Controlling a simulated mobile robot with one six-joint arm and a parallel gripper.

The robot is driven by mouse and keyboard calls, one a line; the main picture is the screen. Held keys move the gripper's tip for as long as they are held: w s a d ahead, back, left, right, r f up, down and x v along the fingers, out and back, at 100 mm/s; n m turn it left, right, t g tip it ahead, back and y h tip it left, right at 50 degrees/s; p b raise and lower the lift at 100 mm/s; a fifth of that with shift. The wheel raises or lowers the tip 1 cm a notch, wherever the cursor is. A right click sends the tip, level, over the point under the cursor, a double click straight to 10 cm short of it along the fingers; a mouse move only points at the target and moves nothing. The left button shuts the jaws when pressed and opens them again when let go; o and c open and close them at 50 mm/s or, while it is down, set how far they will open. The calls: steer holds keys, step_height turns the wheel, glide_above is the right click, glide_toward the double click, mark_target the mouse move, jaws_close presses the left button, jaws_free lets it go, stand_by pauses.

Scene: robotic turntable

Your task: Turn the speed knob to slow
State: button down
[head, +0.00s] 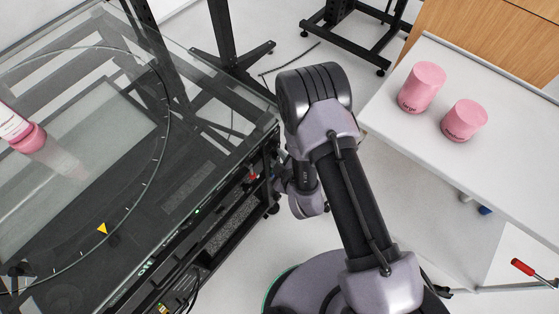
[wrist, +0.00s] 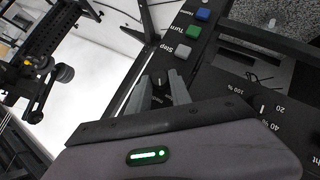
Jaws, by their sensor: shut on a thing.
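A small black knob (wrist: 159,83) with a light mark sits on the dark control panel (wrist: 215,82) in the wrist view. My gripper (wrist: 159,88) is shut on this knob, one grey finger on each side. The fingers cover much of it, and I cannot read a speed scale around it. In the head view, my arm reaches down beside the glass-topped turntable (head: 130,190). The fingers and the knob are hidden there.
Beside the knob are a white Step button (wrist: 183,51), a green Turn button (wrist: 193,33) and a blue button (wrist: 203,14). A percent dial (wrist: 263,106) lies right. In the head view, pink containers (head: 422,88) stand on a white table (head: 500,165).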

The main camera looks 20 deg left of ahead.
steer(key=shift+s+f+t+b, duration=0.1)
steer(key=shift+f+t+b, duration=0.25)
steer(key=shift+b, duration=0.35)
steer(key=shift+r+n+t, duration=0.25)
steer(key=shift+n, duration=0.05)
steer(key=c, duration=1.2)
jaws_free()
